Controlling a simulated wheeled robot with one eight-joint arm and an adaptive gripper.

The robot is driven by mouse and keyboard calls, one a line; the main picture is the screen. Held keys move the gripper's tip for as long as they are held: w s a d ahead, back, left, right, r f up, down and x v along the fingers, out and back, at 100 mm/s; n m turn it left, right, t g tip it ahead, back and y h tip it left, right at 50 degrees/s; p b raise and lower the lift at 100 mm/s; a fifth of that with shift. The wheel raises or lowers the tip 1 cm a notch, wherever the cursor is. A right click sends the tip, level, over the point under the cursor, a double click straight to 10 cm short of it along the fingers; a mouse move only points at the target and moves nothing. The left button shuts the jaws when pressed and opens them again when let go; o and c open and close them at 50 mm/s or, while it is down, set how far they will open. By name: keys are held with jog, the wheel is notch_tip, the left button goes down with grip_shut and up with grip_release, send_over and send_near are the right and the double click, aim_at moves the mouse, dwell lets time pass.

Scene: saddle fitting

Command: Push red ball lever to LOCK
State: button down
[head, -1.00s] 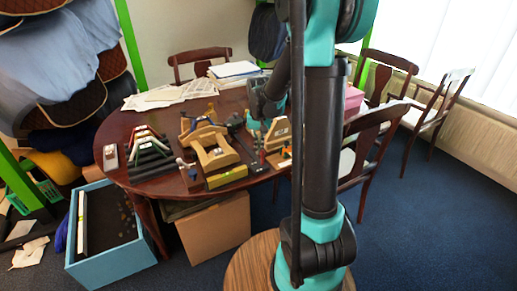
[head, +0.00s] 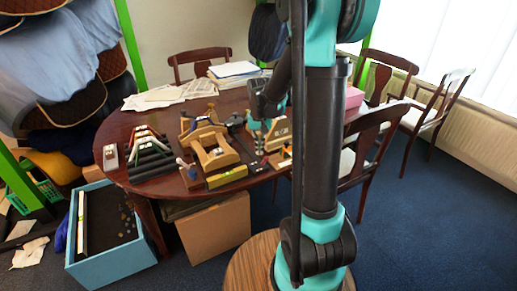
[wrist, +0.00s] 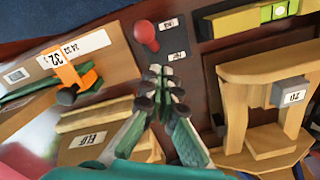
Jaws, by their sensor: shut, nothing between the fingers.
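The red ball lever (wrist: 146,32) shows at top centre in the wrist view, on a dark plate (wrist: 172,40). The plate has two small white labels, one beside the ball and one nearer my fingers; I cannot read them surely. My gripper (wrist: 161,72) is shut and empty, its fingertips just below the ball in the picture, with a small gap visible between them. I cannot tell the height difference. In the head view my gripper (head: 260,150) is low over the table's front edge, and the lever is too small to make out there.
A wooden stand (wrist: 264,75) with a grey block is right of my fingers. A yellow level (wrist: 255,20) lies at upper right. A board with an orange clamp (wrist: 80,78) is on the left. The round table (head: 115,130) also holds papers and dark bars.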

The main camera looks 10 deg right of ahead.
notch_tip(320, 180, up, 7)
dwell(1.0)
jog(key=s+d+f+n+t, duration=0.1)
jog(key=s+f, duration=0.3)
jog(key=s, duration=0.5)
jog(key=s+d+f+n+t, duration=0.1)
jog(key=s+d+f+t, duration=0.1)
jog(key=s, duration=0.8)
notch_tip(320, 180, down, 2)
jog(key=shift+f+t, duration=0.1)
jog(key=shift+t, duration=0.5)
jog(key=shift+d, duration=0.1)
